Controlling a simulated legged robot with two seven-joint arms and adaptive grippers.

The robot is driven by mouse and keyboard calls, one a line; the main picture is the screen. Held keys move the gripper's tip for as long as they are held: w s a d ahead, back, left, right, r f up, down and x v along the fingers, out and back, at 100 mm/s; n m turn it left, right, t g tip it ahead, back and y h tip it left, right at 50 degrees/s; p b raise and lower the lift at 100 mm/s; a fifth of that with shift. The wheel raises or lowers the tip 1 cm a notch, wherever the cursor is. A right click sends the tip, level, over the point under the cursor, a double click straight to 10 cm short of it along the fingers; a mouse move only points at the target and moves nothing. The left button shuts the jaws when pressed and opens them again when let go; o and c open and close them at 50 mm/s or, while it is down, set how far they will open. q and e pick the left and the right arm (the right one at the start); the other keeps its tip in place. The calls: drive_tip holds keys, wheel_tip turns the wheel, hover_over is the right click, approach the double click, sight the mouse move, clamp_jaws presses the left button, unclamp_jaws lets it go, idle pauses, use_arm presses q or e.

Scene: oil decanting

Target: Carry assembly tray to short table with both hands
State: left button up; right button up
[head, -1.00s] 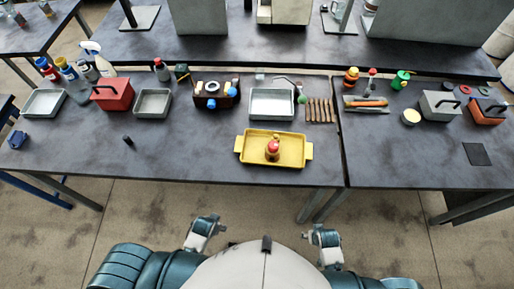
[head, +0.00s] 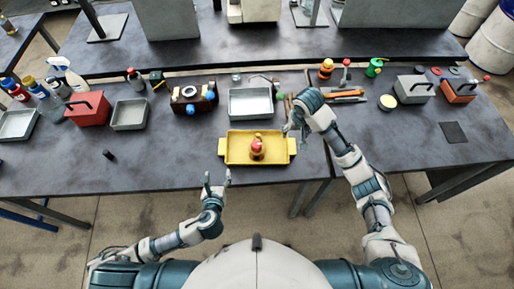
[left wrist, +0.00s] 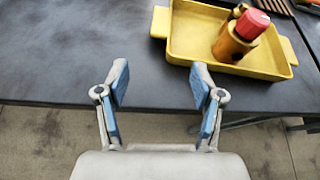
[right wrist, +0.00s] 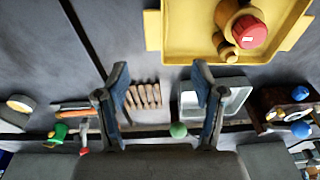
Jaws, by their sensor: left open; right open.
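The yellow assembly tray (head: 237,158) lies flat near the front edge of the dark table, with a tab handle on each short side. A brass oiler with a red cap (head: 257,149) stands upright in it. The tray also shows in the left wrist view (left wrist: 187,48) and the right wrist view (right wrist: 185,45). My left gripper (head: 217,177) is open and empty, in front of the table edge, short of the tray's left handle. My right gripper (head: 287,130) is open above the table beside the tray's right handle, not touching it as far as I can tell.
A grey metal bin (head: 250,103) sits just behind the tray. A red toolbox (head: 88,108) and another grey bin (head: 129,115) stand to the left. A small black object (head: 108,154) lies on otherwise clear table. A second table (head: 440,135) adjoins on the right.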

sight(223, 147)
use_arm(q)
drive_tip(key=shift+r+m, duration=0.15)
drive_tip(key=shift+m, duration=0.65)
use_arm(e)
drive_tip(key=shift+w+d+r, duration=0.15)
drive_tip(key=shift+r, duration=0.35)
drive_tip(key=shift+w+d+r, duration=0.15)
drive_tip(key=shift+r, duration=0.3)
use_arm(q)
drive_tip(key=x, duration=1.7)
drive_tip(key=shift+w+d, duration=0.15)
drive_tip(key=shift+w, duration=0.15)
use_arm(e)
drive_tip(key=w+f, duration=0.1)
drive_tip(key=f, duration=1)
drive_tip(key=w+f, duration=0.1)
drive_tip(key=f, duration=0.5)
drive_tip(key=shift+w+f, duration=0.2)
drive_tip(key=shift+w, duration=0.15)
use_arm(q)
drive_tip(key=shift+r, duration=0.1)
clamp_jaws()
use_arm(e)
drive_tip(key=shift+s, duration=0.1)
clamp_jaws()
